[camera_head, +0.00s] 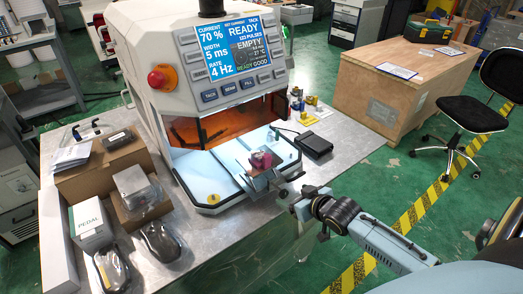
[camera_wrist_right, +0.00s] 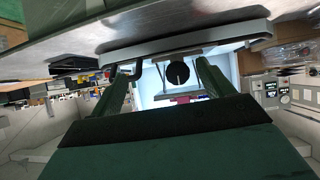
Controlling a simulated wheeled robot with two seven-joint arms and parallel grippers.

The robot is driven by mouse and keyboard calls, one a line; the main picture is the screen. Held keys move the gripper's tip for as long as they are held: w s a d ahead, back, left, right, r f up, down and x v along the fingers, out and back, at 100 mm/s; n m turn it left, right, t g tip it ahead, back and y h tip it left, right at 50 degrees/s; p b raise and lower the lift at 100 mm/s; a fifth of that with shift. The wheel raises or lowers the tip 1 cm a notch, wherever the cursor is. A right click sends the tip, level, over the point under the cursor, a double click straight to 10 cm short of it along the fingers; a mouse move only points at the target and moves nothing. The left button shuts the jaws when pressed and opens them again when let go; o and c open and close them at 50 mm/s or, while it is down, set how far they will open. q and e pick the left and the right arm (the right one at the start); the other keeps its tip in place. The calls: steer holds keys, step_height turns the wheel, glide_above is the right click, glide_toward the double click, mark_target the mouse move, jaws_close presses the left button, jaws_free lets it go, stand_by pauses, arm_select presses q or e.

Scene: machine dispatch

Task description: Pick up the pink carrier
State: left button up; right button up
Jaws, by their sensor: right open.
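The pink carrier (camera_head: 261,160) sits at the front of the welding machine's pale blue bay, above a small grey metal plate (camera_head: 264,181). My right gripper (camera_head: 284,192) is at the bay's front edge, just in front of and to the right of the carrier, apart from it. In the right wrist view, which looks upside down, the two green fingers (camera_wrist_right: 168,70) are spread. A dark round part (camera_wrist_right: 178,75) in a silver frame shows beyond them, in the gap. My left gripper is out of view.
The machine (camera_head: 205,60) stands on a metal table (camera_head: 340,135). A black pedal (camera_head: 314,144) lies right of the bay. Boxes (camera_head: 110,165) and wrapped items crowd the left side. A wooden crate (camera_head: 380,85) and black chair (camera_head: 465,110) stand at right.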

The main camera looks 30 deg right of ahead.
steer(key=t+y, duration=0.1)
steer(key=t, duration=0.1)
glide_toward(260, 154)
steer(key=s+d, duration=0.1)
steer(key=s, duration=0.2)
steer(key=x, duration=0.6)
steer(key=shift+w+a, duration=0.15)
steer(key=shift+w, duration=0.3)
steer(key=shift+x, duration=3.1)
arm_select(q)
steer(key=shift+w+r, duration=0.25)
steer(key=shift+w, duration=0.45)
arm_select(e)
steer(key=shift+a+r, duration=0.15)
steer(key=shift+a, duration=0.1)
steer(key=c, duration=1.1)
